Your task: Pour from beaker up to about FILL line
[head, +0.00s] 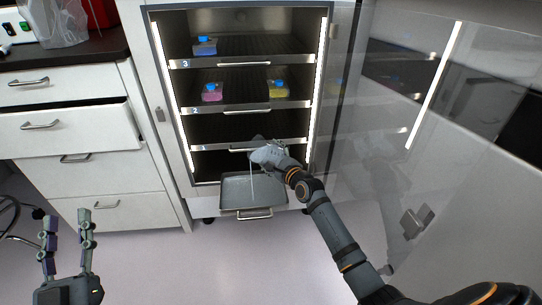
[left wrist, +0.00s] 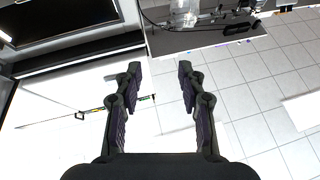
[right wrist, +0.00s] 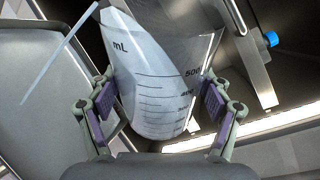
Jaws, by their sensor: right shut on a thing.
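My right gripper (head: 276,158) is shut on a clear beaker (right wrist: 158,75) with mL marks. In the right wrist view the beaker lies tilted between the two fingers (right wrist: 157,92). In the head view the beaker is small and mostly hidden by the gripper, above a grey metal tray (head: 233,207) pulled out at the cabinet's bottom. A thin pale stream (head: 252,185) runs down from the beaker towards the tray; it also shows in the right wrist view (right wrist: 55,60). I cannot make out a FILL line. My left gripper (head: 67,220) is open and empty.
The open cabinet (head: 158,60) has several shelves with blue-capped flasks, one pink (head: 212,93) and one yellow (head: 278,89). Its glass door (head: 390,110) stands open at the right. White drawers (head: 75,137) are at the left, one slightly out. Floor in front is clear.

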